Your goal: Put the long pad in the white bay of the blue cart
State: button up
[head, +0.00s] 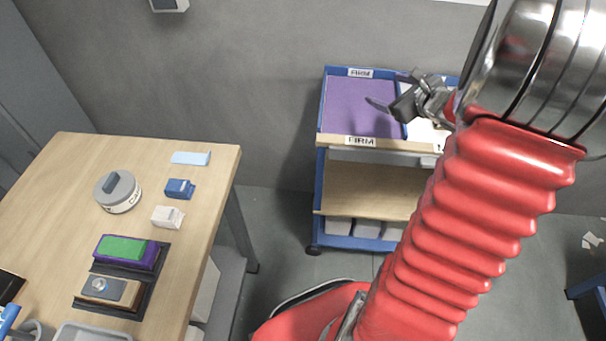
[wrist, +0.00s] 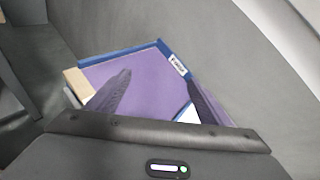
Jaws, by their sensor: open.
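The blue cart (head: 323,100) stands against the wall, with a purple bay (head: 350,110) on the left of its top and a white bay (head: 420,131) on the right, partly hidden by my arm. My gripper (head: 382,86) is open over the cart top, near the divider between the bays. In the wrist view its two fingers are apart over the purple bay (wrist: 150,85), with nothing between them; a small part of the white bay (wrist: 188,114) shows. I cannot tell for certain which item is the long pad; a flat light-blue strip (head: 190,158) lies on the table.
Floor shows between table and cart.

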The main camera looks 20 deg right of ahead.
jog(key=s+a+r+n+g+y, duration=0.25)
jog(key=a+n, duration=0.55)
jog(key=a, duration=0.6)
jog(key=s+a+r+n+g+y, duration=0.25)
jog(key=a+n, duration=0.55)
jog(key=a, duration=0.7)
jog(key=s+a+n+g+h, duration=0.1)
jog(key=s+a+n+h, duration=0.1)
jog(key=s+n, duration=0.5)
jog(key=s+a+n+g+h, duration=0.1)
jog(key=s+a+n+h, duration=0.1)
jog(key=s+n, duration=0.6)
jog(key=shift+s+a+r+n, duration=0.3)
jog(key=shift+s+a, duration=0.45)
jog(key=shift+a, duration=0.15)
